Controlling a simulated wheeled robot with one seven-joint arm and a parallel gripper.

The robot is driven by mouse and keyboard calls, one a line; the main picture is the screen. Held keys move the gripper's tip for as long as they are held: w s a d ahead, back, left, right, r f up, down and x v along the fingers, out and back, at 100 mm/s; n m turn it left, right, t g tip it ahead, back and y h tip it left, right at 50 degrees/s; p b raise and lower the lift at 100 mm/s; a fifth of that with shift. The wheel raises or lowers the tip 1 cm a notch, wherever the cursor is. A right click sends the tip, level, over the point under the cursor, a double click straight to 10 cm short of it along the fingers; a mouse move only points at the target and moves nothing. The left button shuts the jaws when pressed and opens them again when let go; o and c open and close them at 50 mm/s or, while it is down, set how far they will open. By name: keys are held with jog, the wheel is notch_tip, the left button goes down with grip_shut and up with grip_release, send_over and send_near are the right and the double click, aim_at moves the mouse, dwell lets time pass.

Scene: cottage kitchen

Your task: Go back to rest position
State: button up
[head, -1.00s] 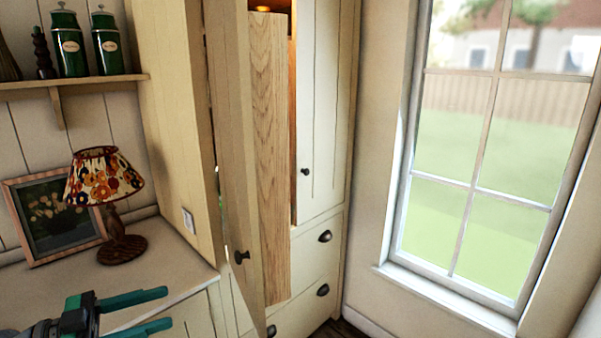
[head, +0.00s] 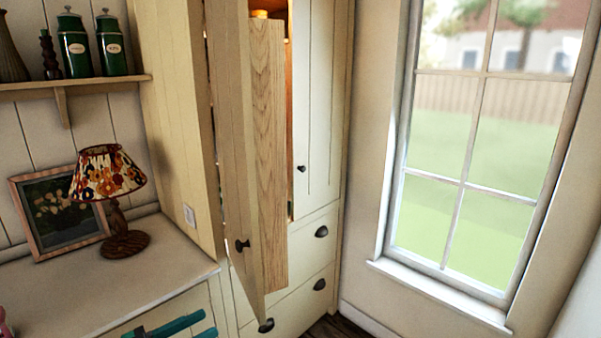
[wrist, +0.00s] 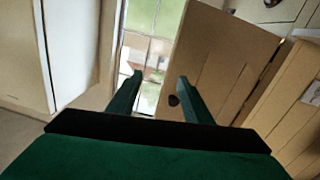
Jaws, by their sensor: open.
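My gripper (head: 178,330) shows at the bottom edge of the head view, with its teal fingers partly cut off by the frame. In the wrist view my gripper (wrist: 160,76) has its two green fingers spread apart with nothing between them. An open cabinet door (head: 236,170) with a dark round knob (head: 242,245) stands swung out from the tall cream cabinet. In the wrist view the knob (wrist: 173,100) shows beside the right finger, apart from it as far as I can tell.
A patterned lamp (head: 108,185) and a framed picture (head: 58,215) stand on the counter (head: 60,290) at left. Green canisters (head: 110,45) sit on a shelf above. Cabinet drawers (head: 300,275) are shut. A window (head: 480,150) fills the right side, with bare wall below.

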jog(key=w+d+f+n+t+y, duration=0.1)
jog(key=d+f+n+y, duration=0.15)
jog(key=f, duration=0.35)
jog(key=w+d+f+n+t+y, duration=0.1)
jog(key=d+f+n, duration=0.15)
jog(key=f, duration=0.35)
jog(key=s+d+f+n+y, duration=0.2)
jog(key=s+d+f, duration=0.15)
jog(key=f, duration=0.35)
jog(key=s+d+f+n+y, duration=0.2)
jog(key=s+d+f+y, duration=0.15)
jog(key=f, duration=0.35)
jog(key=s+d+f+n+y, duration=0.2)
jog(key=s+f+n, duration=0.15)
jog(key=f, duration=0.35)
jog(key=s+d+f+g+y, duration=0.1)
jog(key=s+d+y, duration=0.25)
jog(key=s, duration=1.25)
jog(key=s+d+r+m+t, duration=0.2)
jog(key=s+d+r, duration=0.3)
jog(key=s+r, duration=0.9)
jog(key=shift+s+d+m+t+h, duration=0.2)
jog(key=shift+m+t+h, duration=0.2)
jog(key=shift+m, duration=0.45)
